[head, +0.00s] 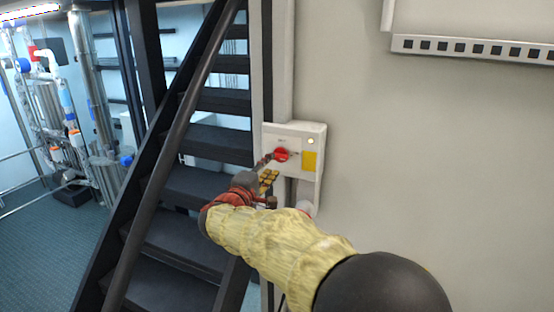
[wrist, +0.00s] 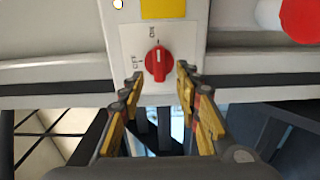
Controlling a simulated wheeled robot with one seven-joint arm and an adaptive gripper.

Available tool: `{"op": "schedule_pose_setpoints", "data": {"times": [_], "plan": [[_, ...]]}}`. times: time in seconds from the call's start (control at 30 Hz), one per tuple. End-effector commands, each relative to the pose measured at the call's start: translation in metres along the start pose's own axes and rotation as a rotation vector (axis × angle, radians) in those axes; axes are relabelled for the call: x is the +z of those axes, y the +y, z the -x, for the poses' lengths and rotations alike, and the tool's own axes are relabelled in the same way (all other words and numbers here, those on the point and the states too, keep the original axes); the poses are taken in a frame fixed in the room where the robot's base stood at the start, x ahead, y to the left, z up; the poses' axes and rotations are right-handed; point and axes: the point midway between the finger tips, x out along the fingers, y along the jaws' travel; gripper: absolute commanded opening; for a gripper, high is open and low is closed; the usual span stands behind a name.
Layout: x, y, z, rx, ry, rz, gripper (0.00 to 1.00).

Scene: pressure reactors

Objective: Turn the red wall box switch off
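The wall box (head: 312,137) is a pale box on the wall beside the stairs, with a red rotary switch (head: 281,155) on its front. In the wrist view the red switch (wrist: 158,64) sits on a white plate marked ON at the top and OFF at the left. Its ridge stands upright in that view, with its mark towards ON. My gripper (wrist: 160,78) is open, with one fingertip on each side of the switch's lower part. Gaps show between fingertips and switch; depth is hard to tell. In the head view my gripper (head: 267,168) partly covers the box's left side.
A dark staircase (head: 190,190) with a handrail stands close left of the box. A yellow label (head: 309,161) is on the box. A red round part (wrist: 300,18) shows at the wrist view's upper right. The wall to the right is clear below a slotted rail (head: 470,48).

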Motion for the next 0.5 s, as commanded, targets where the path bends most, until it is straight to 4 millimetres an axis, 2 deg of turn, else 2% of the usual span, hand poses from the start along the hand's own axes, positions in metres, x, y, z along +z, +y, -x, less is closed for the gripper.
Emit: {"op": "schedule_pose_setpoints", "data": {"times": [0.03, 0.2, 0.33, 0.5], "plan": [[0.001, 0.001, -0.010, 0.001, -0.004, 0.001, 0.33], [0.001, 0.001, -0.034, -0.001, -0.003, 0.001, 0.33], [0.001, 0.001, -0.046, 0.000, -0.001, 0.001, 0.33], [0.001, 0.001, -0.052, 0.000, -0.001, 0.001, 0.33]]}}
